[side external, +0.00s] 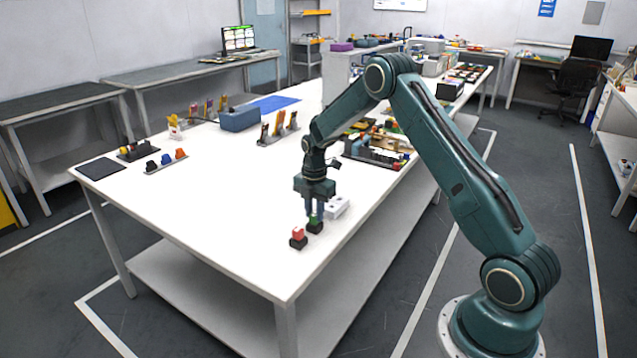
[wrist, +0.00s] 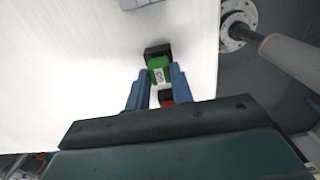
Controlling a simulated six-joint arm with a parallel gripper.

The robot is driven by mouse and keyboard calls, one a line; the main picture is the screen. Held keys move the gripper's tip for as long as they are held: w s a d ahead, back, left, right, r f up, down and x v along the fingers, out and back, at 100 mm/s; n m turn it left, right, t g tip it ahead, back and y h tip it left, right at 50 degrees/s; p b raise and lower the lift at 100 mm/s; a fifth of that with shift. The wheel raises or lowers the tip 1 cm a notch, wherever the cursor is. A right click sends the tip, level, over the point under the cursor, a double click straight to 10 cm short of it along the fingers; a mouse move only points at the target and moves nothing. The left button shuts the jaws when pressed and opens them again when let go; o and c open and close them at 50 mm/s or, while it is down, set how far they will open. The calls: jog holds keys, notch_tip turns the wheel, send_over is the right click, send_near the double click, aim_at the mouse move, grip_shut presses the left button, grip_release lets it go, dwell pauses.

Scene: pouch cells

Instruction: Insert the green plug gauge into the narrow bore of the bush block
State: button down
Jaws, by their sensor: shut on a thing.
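The green plug gauge (wrist: 159,70) stands in a dark holder (wrist: 157,50), with a white label on its top in the wrist view. In the side view the green gauge (side external: 315,219) shows just below my gripper (side external: 314,210), in its dark holder. My gripper also shows in the wrist view (wrist: 158,80), its two blue fingers shut on the green gauge from both sides. The white block (side external: 337,207), which looks like the bush block, sits just right of and behind the gauge. Its edge shows at the top of the wrist view (wrist: 140,3). Its bores cannot be made out.
A red gauge (side external: 298,232) in its own dark holder stands close to the left of the green one; it partly shows between my fingers in the wrist view (wrist: 166,97). The table's front edge is near. The table left of the gauges is clear. Trays with parts (side external: 375,155) stand behind.

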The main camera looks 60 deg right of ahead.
aim_at(315, 214)
jog(key=shift+r, duration=0.15)
notch_tip(315, 214, up, 20)
dwell(0.7)
jog(key=shift+f, duration=0.2)
jog(key=d+f, duration=0.9)
jog(key=f, duration=0.1)
jog(key=shift+d+f, duration=0.25)
jog(key=shift+f, duration=0.2)
jog(key=shift+f, duration=2.7)
jog(key=shift+f, duration=1.55)
dwell(0.4)
